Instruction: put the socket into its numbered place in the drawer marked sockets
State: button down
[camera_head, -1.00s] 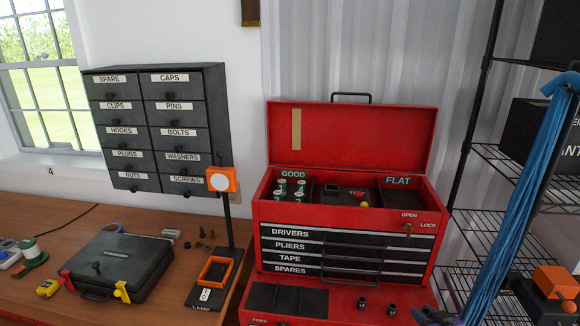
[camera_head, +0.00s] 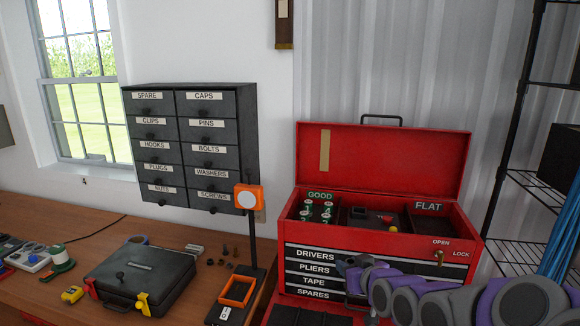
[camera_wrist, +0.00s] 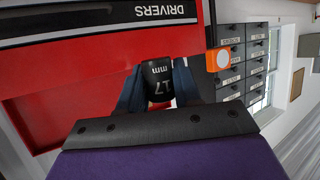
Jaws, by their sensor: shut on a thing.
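A black socket (camera_wrist: 157,72) marked "17 mm" shows in the wrist view. My gripper (camera_wrist: 158,88) is shut on it, with one dark blue finger on each side. In the head view my gripper (camera_head: 352,266) is in front of the red toolbox (camera_head: 290,228), near its drawer fronts; the socket is hard to make out there. The visible drawers, marked DRIVERS (camera_head: 315,256), PLIERS (camera_head: 314,269), TAPE (camera_head: 313,281) and SPARES (camera_head: 313,294), look shut. No drawer marked sockets can be read. My arm hides the lower right of the toolbox.
The toolbox lid (camera_head: 390,160) is up. A wire rack (camera_head: 530,190) stands at the right.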

jog(key=shift+a+r, duration=0.2)
jog(key=shift+a, duration=0.35)
notch_tip(320, 180, down, 13)
jog(key=w+m+h, duration=0.2)
jog(key=m+h, duration=0.1)
jog(key=h, duration=0.1)
jog(key=shift+w+t, duration=0.25)
jog(key=shift+t, duration=0.15)
jog(key=shift+d, duration=0.2)
jog(key=s+d+f+p, duration=0.15)
jog(key=d+f, duration=0.25)
jog(key=d, duration=0.6)
jog(key=s+d+f, duration=0.3)
jog(key=d, duration=0.6)
jog(key=s+d+f, duration=0.3)
jog(key=s+d, duration=0.3)
jog(key=s, duration=0.1)
jog(key=s+d+f, duration=0.3)
jog(key=s+d, duration=0.4)
jog(key=shift+s+d+f+y+p, duration=0.15)
jog(key=shift+s+d+y+p, duration=0.1)
jog(key=shift+s+y+p, duration=0.15)
